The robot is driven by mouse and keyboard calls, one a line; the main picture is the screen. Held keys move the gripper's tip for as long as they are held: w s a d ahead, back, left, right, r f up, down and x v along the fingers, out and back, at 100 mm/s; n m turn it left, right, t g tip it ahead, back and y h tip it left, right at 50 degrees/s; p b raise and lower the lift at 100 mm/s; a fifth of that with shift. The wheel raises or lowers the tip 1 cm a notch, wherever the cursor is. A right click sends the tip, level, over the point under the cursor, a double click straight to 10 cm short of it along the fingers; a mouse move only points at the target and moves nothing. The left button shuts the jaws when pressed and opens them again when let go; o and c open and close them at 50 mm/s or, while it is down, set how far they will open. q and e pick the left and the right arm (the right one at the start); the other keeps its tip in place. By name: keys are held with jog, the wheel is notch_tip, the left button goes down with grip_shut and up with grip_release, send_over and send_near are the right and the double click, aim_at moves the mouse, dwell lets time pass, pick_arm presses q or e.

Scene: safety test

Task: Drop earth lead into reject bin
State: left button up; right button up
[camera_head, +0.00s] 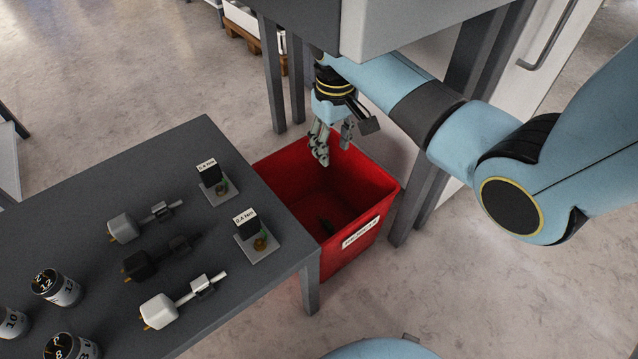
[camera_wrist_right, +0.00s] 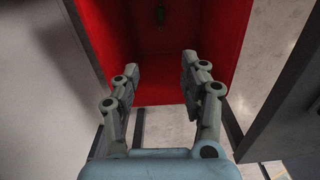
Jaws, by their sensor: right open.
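The red reject bin (camera_head: 365,238) stands on the floor beside the right end of the dark table, with a white label on its front. Its red inside also fills the top of the right wrist view (camera_wrist_right: 222,40). A small dark item (camera_head: 326,227) lies on the bin floor and shows in the right wrist view (camera_wrist_right: 161,14); it is too dim to tell whether it is the earth lead. My right gripper (camera_head: 335,148) is above the back of the bin, pointing down. Its fingers are apart and empty (camera_wrist_right: 161,68). My left gripper is out of view.
A grey bench (camera_head: 410,22) with dark legs overhangs behind the bin. Floor is clear in front of the bin.

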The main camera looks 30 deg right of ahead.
jog(key=shift+r, duration=2.4)
